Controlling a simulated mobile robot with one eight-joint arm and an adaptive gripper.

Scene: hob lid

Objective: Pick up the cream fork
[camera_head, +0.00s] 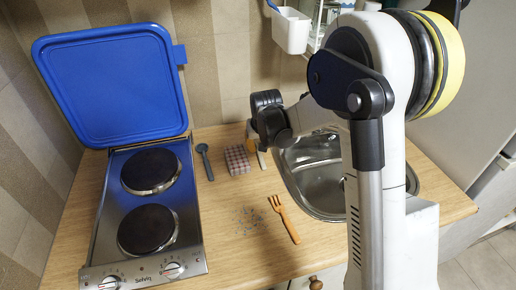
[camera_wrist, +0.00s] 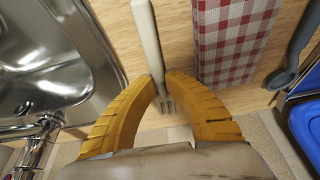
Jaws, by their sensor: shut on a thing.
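The cream fork (camera_wrist: 148,38) runs between the two yellow fingers of my gripper (camera_wrist: 159,82) in the wrist view. Its handle points to the top of the picture and its tines come out below the fingertips. My gripper is shut on it near the tines. In the head view my gripper (camera_head: 251,135) is at the back of the counter, left of the sink, and a small piece of the cream fork (camera_head: 261,159) shows beneath it. My arm hides part of it. I cannot tell whether the fork touches the counter.
An orange fork (camera_head: 285,219) lies in front. The sink (camera_head: 318,180) is right.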

